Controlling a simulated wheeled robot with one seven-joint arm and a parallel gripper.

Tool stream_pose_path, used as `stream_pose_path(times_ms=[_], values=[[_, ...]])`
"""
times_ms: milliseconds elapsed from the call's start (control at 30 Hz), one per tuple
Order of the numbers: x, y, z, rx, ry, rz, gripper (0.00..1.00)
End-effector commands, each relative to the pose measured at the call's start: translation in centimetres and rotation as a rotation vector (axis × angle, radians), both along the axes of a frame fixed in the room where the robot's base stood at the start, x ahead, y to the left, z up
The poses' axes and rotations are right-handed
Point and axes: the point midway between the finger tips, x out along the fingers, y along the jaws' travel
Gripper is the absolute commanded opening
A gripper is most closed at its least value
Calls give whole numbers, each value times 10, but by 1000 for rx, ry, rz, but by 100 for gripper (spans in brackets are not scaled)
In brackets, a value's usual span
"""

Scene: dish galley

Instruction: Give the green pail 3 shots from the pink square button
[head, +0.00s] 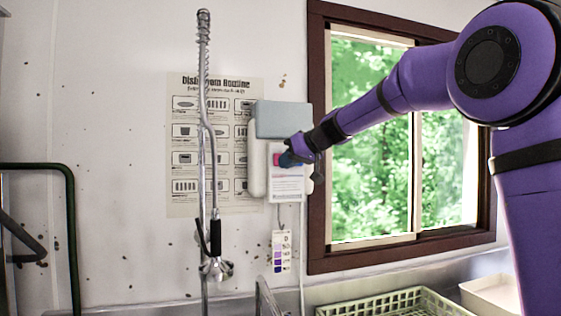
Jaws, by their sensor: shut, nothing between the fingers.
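The pink square button (277,158) shows at the left on the front of a white wall dispenser (287,186). My gripper (290,159) is shut and empty at the dispenser's front, just right of the pink button. A blue patch shows at its fingertips; I cannot tell whether it is a button or part of the fingers. Whether the fingertips touch the dispenser is unclear. My gripper hides part of the dispenser's front. I see no green pail in this view.
A grey-blue box (283,119) sits atop the dispenser. A spray hose (216,180) hangs to the left before a poster (184,145). A window (400,160) is at right. A pale green rack (395,304) and a cream tub (492,294) stand below.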

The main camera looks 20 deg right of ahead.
Motion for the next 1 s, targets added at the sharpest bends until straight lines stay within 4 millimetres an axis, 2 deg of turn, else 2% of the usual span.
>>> stream_pose_path(times_ms=[633, 1000], values=[[0, 0, 0, 0, 0, 0, 0], [9, 0, 0, 0, 0, 0, 0]])
